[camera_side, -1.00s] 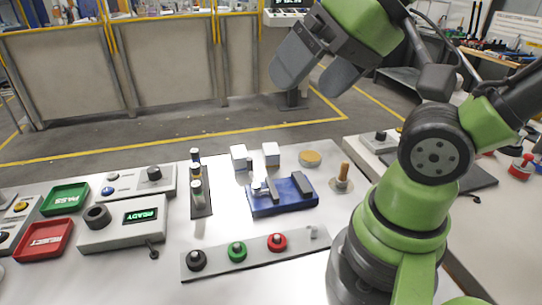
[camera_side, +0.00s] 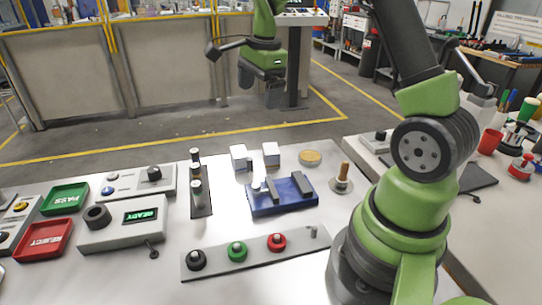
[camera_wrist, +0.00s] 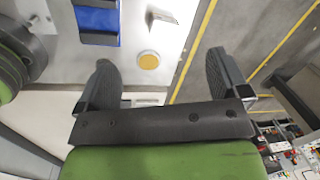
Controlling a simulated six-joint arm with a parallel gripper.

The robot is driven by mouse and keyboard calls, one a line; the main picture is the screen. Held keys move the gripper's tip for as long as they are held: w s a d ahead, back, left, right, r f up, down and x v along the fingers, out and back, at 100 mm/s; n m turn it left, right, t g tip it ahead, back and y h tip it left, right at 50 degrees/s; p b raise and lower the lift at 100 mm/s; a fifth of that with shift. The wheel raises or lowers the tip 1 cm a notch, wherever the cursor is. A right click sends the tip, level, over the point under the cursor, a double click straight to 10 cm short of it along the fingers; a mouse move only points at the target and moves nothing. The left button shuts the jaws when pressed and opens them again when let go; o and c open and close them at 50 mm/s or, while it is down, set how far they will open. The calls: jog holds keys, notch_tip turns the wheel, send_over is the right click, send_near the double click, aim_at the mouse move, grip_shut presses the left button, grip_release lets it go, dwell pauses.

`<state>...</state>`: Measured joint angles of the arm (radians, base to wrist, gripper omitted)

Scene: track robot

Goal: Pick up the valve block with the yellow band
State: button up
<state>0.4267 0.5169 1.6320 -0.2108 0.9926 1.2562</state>
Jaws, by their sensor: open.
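My gripper (camera_side: 262,88) hangs high beyond the far edge of the table in the side view, fingers down, empty. In the wrist view its two fingers (camera_wrist: 166,85) are wide apart. Two small white blocks (camera_side: 239,157) (camera_side: 271,154) stand at the back of the table, behind a blue fixture (camera_side: 268,204); no yellow band can be made out on them. Several silver and dark cylindrical pieces (camera_side: 197,188) stand in a row on a dark strip to their left. Which piece bears the yellow band is too small to tell. My gripper touches none of these.
A round tan-yellow disc (camera_side: 310,157) lies right of the blocks; it also shows in the wrist view (camera_wrist: 149,61). A wooden-handled stamp (camera_side: 342,180) stands near it. Button panel (camera_side: 220,262), READY box (camera_side: 122,228), green tray (camera_side: 65,198) and red tray (camera_side: 44,240) occupy the front and left.

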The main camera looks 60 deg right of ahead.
jog(key=d+f+m, duration=0.1)
jog(key=d+f, duration=0.1)
jog(key=f, duration=0.1)
jog(key=d+f+m+g, duration=0.1)
jog(key=d+f+m, duration=0.1)
jog(key=f, duration=0.1)
jog(key=d+f+m, duration=0.2)
jog(key=f, duration=0.1)
jog(key=shift+w+g, duration=0.2)
jog(key=shift+g, duration=0.2)
send_over(271, 148)
jog(key=shift+m, duration=0.3)
notch_tip(271, 148, down, 4)
jog(key=shift+d+f, duration=0.1)
jog(key=shift+f, duration=0.1)
notch_tip(271, 148, down, 6)
jog(key=shift+r, duration=0.1)
